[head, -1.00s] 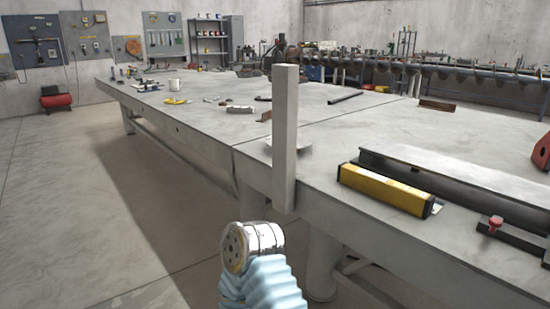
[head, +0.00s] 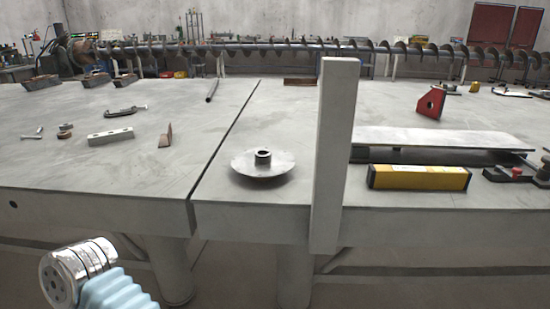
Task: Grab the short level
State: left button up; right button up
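A short yellow level (head: 418,177) with dark ends lies near the front edge of the steel table (head: 255,225), right of centre. Neither of my grippers shows in the head view. Only a silver joint with a light blue sleeve, part of my own arm, shows at the lower left, well away from the level.
An upright grey post (head: 335,150) stands at the table's front edge, just left of the level. A round flanged disc (head: 262,165) lies left of the post.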

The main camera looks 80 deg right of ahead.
aim_at(378, 176)
jog(key=i+z, duration=0.1)
jog(key=z, duration=2.65)
